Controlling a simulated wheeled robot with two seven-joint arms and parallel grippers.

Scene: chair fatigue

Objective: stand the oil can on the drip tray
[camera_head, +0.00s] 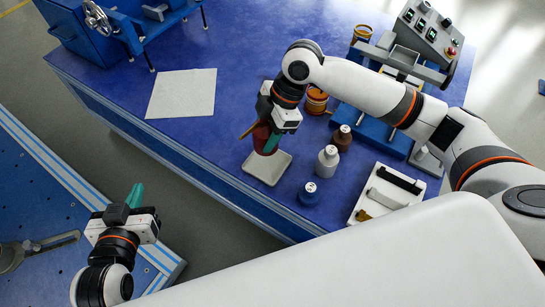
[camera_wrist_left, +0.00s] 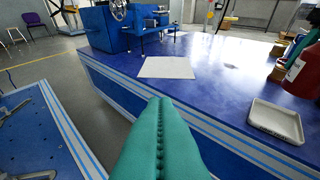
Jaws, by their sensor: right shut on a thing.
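The red oil can (camera_head: 264,138), with a brownish spout pointing left, is held between the teal fingers of my right gripper (camera_head: 268,138). The can also shows at the right edge of the left wrist view (camera_wrist_left: 302,75). The pale square drip tray (camera_head: 268,175) lies on the blue bench, empty in its visible part. The can's base overlaps the tray's far edge in the head view; I cannot tell whether they touch. The tray is also in the left wrist view (camera_wrist_left: 275,122). My left gripper (camera_head: 135,196) is shut and empty, away from the bench top.
White (camera_head: 328,160), brown (camera_head: 342,137) and blue (camera_head: 310,194) bottles stand right of the tray. An orange tin (camera_head: 316,101) stands behind. A white holder (camera_head: 388,195) with bars is at the right. A white sheet (camera_head: 181,93) lies left on clear bench.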

